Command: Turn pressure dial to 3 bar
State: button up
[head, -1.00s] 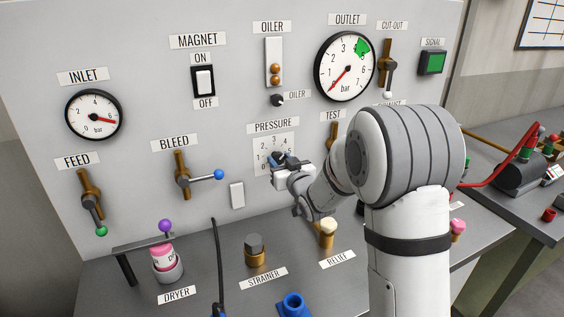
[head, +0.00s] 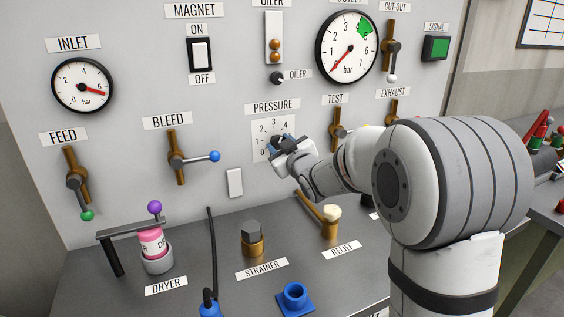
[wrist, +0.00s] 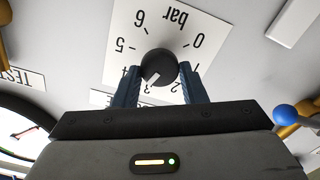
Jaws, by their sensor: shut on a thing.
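The pressure dial is a black round knob (wrist: 161,64) on a white scale plate, which also shows in the head view (head: 262,135). My gripper (wrist: 159,76) is shut on the knob, with one blue finger on each side. In the head view my gripper (head: 284,148) is at the plate and hides the knob and part of the scale. The wrist view shows the scale upside down. The knob's white pointer mark lies toward the 3, perhaps slightly to its 4 side. The OUTLET gauge (head: 346,48) has its red needle near 0.
The BLEED lever (head: 196,158) with a blue ball is left of the plate, and the TEST valve (head: 338,130) is right of it. The RELIEF valve (head: 330,222) and STRAINER (head: 252,240) stand on the bench below. A blank white plate (head: 235,183) is at lower left.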

jog(key=n+b, duration=0.3)
jog(key=b, duration=0.2)
jog(key=shift+f+n, duration=0.15)
jog(key=shift+n, duration=0.25)
jog(key=shift+b, duration=0.3)
jog(key=o, duration=1)
jog(key=shift+s, duration=0.1)
jog(key=v, duration=0.7)
jog(key=shift+s+d, duration=0.15)
jog(key=shift+s, duration=0.2)
